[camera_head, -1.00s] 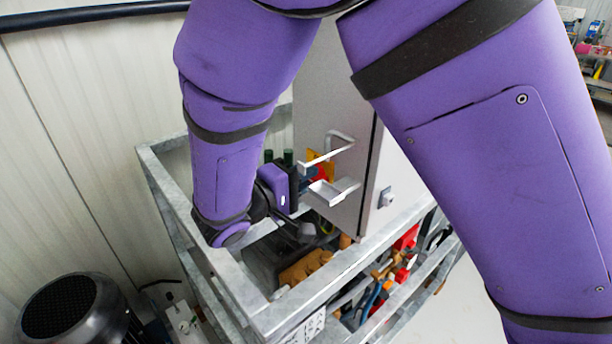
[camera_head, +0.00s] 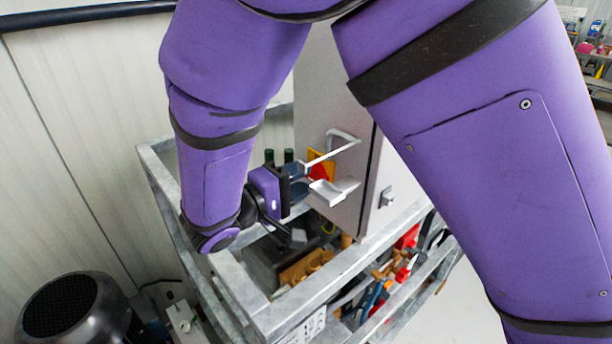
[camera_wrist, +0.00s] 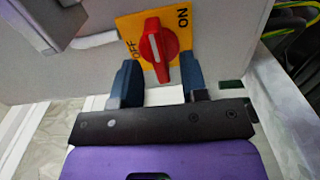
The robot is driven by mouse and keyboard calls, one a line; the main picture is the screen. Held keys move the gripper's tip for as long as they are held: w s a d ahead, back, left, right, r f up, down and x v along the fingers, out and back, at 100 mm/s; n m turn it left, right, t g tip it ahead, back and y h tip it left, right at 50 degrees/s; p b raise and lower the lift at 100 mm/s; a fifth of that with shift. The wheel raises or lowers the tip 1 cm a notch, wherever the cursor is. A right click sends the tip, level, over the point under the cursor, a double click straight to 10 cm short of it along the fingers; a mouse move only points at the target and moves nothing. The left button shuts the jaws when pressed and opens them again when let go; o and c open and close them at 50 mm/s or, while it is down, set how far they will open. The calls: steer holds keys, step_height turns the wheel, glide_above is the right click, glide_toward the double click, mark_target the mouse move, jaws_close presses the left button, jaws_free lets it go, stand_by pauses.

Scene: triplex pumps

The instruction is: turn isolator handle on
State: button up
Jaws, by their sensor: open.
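The red isolator handle (camera_wrist: 157,48) sits on a yellow plate (camera_wrist: 183,40) marked OFF at left and ON at upper right in the wrist view. Its long axis is near upright there, with a white line along it. The yellow plate also shows in the head view (camera_head: 321,161), on the side of a grey cabinet. My gripper (camera_wrist: 159,64) is open, its two dark blue fingers on either side of the handle's lower end. Gaps show between the fingers and the handle.
White metal brackets (camera_head: 336,190) stick out from the grey cabinet (camera_head: 330,90) close to my gripper. A galvanised frame (camera_head: 310,298) surrounds the equipment below. A black motor (camera_head: 72,310) stands at lower left, near the pale wall.

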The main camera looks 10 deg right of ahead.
steer(key=v, duration=0.8)
steer(key=shift+s+a, duration=0.25)
steer(key=shift+a, duration=0.05)
